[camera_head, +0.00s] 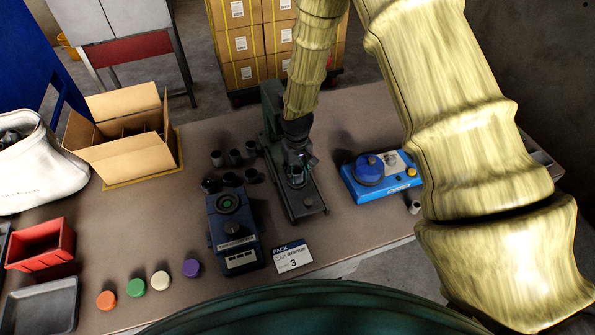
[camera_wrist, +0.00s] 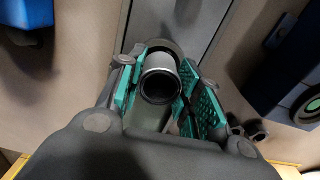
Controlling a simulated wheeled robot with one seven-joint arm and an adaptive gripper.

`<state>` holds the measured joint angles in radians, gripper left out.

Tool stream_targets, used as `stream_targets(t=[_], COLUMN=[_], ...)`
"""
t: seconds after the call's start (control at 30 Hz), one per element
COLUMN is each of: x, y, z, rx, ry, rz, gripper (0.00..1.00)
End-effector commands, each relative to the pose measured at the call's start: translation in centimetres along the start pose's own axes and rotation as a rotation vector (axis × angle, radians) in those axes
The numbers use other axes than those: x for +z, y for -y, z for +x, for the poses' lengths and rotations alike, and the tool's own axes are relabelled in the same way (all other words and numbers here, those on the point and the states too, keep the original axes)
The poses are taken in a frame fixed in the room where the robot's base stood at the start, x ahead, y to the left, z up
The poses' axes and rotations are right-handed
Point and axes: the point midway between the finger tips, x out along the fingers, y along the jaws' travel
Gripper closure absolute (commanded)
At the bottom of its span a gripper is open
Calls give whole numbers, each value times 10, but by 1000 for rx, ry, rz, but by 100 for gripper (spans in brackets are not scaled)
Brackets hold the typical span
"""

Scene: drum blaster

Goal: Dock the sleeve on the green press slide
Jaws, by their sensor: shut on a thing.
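The green press (camera_head: 306,205) stands mid-table in the head view, dark green with a long flat bed running toward me. My gripper (camera_head: 297,168) is over this bed. In the wrist view its teal-padded fingers (camera_wrist: 161,90) are shut on a grey cylindrical sleeve (camera_wrist: 158,64), one pad on each side. The sleeve's open round end faces the wrist camera. A dark round part shows just behind the sleeve, above the grey bed (camera_wrist: 150,22). I cannot tell whether the sleeve touches the slide, as my gripper and arm hide much of that spot.
A dark blue machine (camera_head: 231,232) stands left of the press and a bright blue device (camera_head: 370,185) to its right. Several dark cups (camera_head: 235,157) stand close on the left. A card (camera_head: 293,257), coloured caps (camera_head: 192,268), a red bin (camera_head: 41,262) and an open carton (camera_head: 120,160) lie farther out.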

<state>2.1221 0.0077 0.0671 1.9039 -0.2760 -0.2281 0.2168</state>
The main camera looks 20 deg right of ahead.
Motion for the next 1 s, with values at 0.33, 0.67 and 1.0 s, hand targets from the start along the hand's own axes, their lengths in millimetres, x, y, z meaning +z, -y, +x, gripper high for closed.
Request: stream_targets(t=[0.33, 0.67, 1.0], x=[0, 0, 0], y=[0, 0, 0], z=[4, 8, 12], rx=[0, 0, 0], ry=[0, -1, -1], rz=[0, 0, 0], gripper=[98, 98, 57])
